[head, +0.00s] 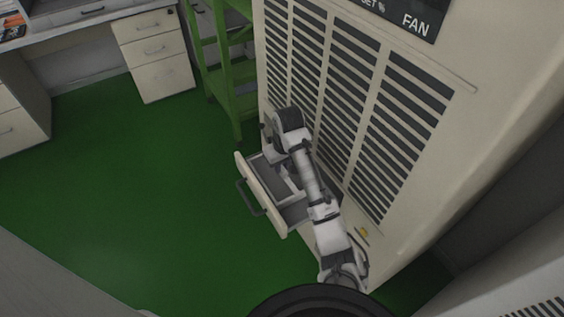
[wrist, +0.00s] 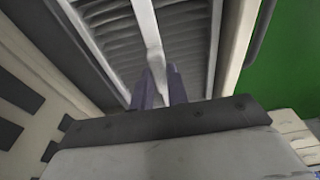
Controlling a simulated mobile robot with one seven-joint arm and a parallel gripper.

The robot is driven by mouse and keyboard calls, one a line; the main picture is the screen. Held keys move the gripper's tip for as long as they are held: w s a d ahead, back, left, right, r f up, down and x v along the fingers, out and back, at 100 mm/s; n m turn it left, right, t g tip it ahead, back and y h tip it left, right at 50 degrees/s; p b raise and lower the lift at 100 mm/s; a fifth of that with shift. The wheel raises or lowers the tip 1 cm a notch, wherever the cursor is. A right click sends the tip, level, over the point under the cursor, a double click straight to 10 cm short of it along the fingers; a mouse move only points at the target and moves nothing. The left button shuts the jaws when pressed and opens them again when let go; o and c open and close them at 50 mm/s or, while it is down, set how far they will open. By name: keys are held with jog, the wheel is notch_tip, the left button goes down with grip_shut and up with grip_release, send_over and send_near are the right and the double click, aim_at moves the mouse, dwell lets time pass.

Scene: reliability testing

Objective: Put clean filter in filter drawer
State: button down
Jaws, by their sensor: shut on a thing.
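The filter drawer (head: 262,195) is pulled out from the lower front of the large cream cabinet. In the wrist view its front wall (wrist: 236,45) runs along the right. The grey ribbed filter (wrist: 184,35), with a pale bar along its middle, lies between the drawer walls; I cannot tell whether it is fully seated. My gripper (wrist: 158,88) is shut on the filter's pale bar, one dark finger on each side. In the head view my arm hides the gripper and part of the drawer.
The cream cabinet (head: 375,65) with dark vents rises right beside the drawer. A green ladder-like frame (head: 222,60) stands behind it. A desk with a drawer unit (head: 155,50) is at the back left. The green floor (head: 120,180) left of the drawer is clear.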

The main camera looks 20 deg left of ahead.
jog(key=c, duration=1.3)
grip_release()
notch_tip(320, 180, up, 14)
jog(key=s+d+p, duration=0.1)
jog(key=p, duration=0.3)
jog(key=shift+s+d+f, duration=0.15)
jog(key=shift+d+f, duration=0.05)
jog(key=shift+d, duration=0.15)
